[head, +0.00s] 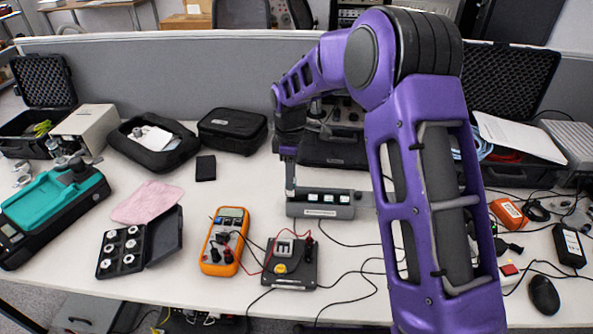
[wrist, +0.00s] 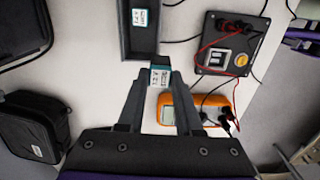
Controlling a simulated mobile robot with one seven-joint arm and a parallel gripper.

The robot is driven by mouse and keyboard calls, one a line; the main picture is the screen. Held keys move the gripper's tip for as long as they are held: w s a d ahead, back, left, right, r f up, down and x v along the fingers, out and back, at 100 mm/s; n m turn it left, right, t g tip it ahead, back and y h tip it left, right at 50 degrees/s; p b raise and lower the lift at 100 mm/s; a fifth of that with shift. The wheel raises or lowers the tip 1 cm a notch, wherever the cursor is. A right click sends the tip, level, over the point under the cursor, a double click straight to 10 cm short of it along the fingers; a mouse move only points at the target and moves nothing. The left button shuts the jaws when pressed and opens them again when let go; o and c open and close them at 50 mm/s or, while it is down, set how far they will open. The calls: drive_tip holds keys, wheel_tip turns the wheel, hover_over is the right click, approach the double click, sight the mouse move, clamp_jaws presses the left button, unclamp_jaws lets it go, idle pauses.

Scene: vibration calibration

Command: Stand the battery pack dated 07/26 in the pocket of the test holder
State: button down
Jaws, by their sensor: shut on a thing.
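My gripper (wrist: 160,80) is shut on a small teal battery pack with a white printed label (wrist: 160,77); the print is too small to read. In the head view my gripper (head: 290,190) is at the left end of the grey tray (head: 320,212), and the held pack cannot be made out there. Several packs (head: 329,198) stand in the tray; one (wrist: 139,17) shows in the wrist view. The test holder (head: 282,281), a dark box with a grey pocket block (head: 284,247) and an amber button, lies in front of the tray. It also shows in the wrist view (wrist: 243,43).
An orange multimeter (head: 224,242) stands left of the holder, with red and black leads between them. Loose cables cross the table to the right. A black case of round parts (head: 164,235) and a pink cloth (head: 147,203) lie farther left.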

drive_tip(key=s+a+p, duration=0.1)
drive_tip(key=s+p, duration=0.1)
drive_tip(key=s, duration=1)
drive_tip(key=shift+s+a+f+b, duration=0.15)
drive_tip(key=shift+f+b, duration=1.5)
drive_tip(key=shift+f, duration=1)
drive_tip(key=shift+f+b, duration=0.8)
drive_tip(key=shift+f, duration=0.5)
drive_tip(key=shift+c, duration=0.5)
unclamp_jaws()
drive_tip(key=shift+r, duration=0.1)
wheel_tip(320, 180, up, 8)
drive_tip(key=p, duration=0.6)
